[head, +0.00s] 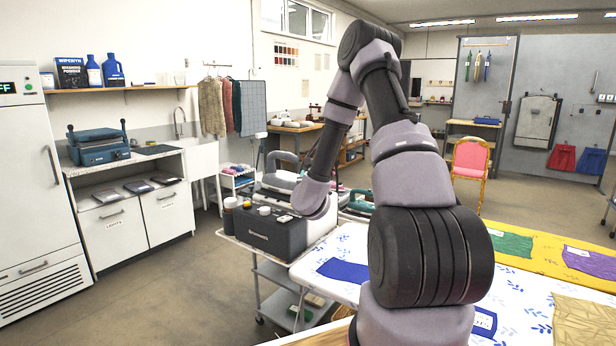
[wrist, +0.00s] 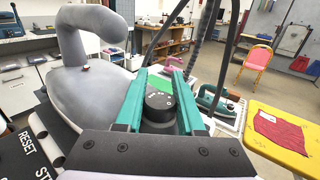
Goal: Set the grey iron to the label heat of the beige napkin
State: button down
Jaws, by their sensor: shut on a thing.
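The grey iron (wrist: 85,90) stands at the left in the wrist view, with its rounded handle up. It also shows in the head view (head: 283,180), on the dark ironing station (head: 262,232), partly behind my arm. My gripper (wrist: 160,82) is shut on a black round dial (wrist: 158,106) with small pale marks, beside the iron. The dial's setting is too small to read. The beige napkin (head: 585,325) lies at the lower right of the head view, cut off by the frame edge; no label on it is readable. My gripper's fingers are hidden in the head view.
A blue cloth (head: 345,270) lies on the white patterned board. Green (head: 512,243) and purple (head: 590,261) cloths lie on the yellow surface. A teal iron (wrist: 212,103) stands behind the dial.

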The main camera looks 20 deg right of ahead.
jog(key=shift+h, duration=0.3)
jog(key=c, duration=0.5)
grip_release()
jog(key=v, duration=1)
jog(key=shift+s+a, duration=0.15)
jog(key=shift+s, duration=0.2)
